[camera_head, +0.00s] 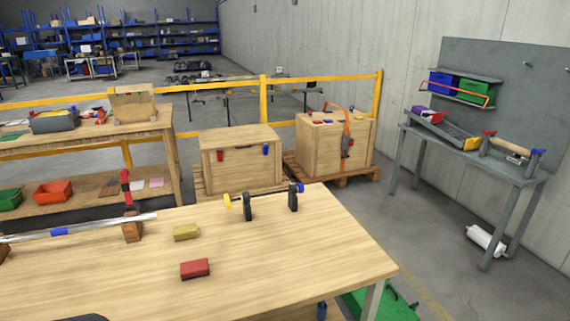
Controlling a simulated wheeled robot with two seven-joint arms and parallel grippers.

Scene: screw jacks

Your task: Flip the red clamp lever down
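A red clamp lever (126,188) stands upright on top of a brown wooden clamp block (132,229) at the left of the near wooden table (300,280). A shiny metal tube (95,228) with a blue band (59,232) runs through or against the block and out to the left. Another brown block (4,254) shows at the left picture edge, partly cut off. I cannot tell how the lever joins the block. Neither of my grippers is in view.
A yellow block (186,233), a red block (195,269) and a black-legged bar fixture (268,198) with yellow and blue ends stand on the table. Behind are two wooden crates (240,165) (333,150) and a yellow railing (325,82). The table's front right is clear.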

